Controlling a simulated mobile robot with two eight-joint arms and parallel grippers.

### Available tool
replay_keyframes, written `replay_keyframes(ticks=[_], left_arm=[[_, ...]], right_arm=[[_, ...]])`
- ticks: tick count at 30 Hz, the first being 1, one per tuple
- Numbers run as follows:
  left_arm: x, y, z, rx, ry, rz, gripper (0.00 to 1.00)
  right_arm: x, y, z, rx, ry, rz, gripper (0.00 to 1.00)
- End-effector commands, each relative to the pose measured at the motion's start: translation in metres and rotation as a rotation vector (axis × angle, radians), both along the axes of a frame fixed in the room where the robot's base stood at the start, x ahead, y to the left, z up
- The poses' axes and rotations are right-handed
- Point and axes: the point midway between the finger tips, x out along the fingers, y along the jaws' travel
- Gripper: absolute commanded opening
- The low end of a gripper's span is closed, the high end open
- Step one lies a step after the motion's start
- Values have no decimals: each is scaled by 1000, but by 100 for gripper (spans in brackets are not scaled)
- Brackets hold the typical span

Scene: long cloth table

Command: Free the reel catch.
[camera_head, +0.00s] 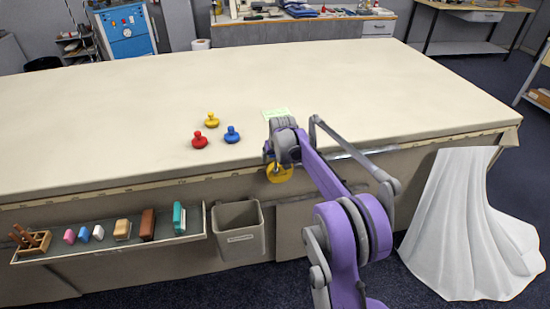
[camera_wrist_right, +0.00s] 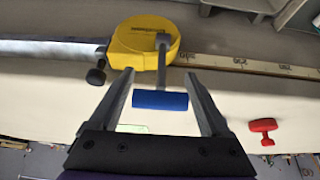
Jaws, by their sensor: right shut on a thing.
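A round yellow reel (camera_head: 279,174) sits at the table's front edge, mostly behind my right arm. In the right wrist view the yellow reel (camera_wrist_right: 144,43) shows a grey crank arm (camera_wrist_right: 162,62) ending in a blue grip bar (camera_wrist_right: 160,100). A black knob (camera_wrist_right: 96,77) stands out at the reel's side. My left gripper is not in view.
Red (camera_head: 200,140), blue (camera_head: 232,135) and yellow (camera_head: 212,120) knobbed weights and a green note (camera_head: 275,114) lie on the cloth table (camera_head: 120,120). A chalk tray (camera_head: 60,253) and grey bin (camera_head: 238,240) hang in front. White cloth (camera_head: 460,230) drapes at right.

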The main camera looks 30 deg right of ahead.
Motion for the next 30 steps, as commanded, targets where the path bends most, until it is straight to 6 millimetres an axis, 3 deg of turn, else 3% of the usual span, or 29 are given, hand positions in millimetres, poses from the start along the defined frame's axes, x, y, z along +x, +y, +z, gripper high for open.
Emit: replay_keyframes(ticks=[5,6,8,19,30], left_arm=[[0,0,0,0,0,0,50],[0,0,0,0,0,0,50],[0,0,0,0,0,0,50],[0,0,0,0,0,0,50],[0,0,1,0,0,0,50]], right_arm=[[1,0,-1,-1,-4,0,0],[1,0,-1,-1,-3,0,88],[1,0,-1,-1,-3,0,99],[-4,1,9,0,-1,0,100],[-35,9,71,1,-1,0,100]])
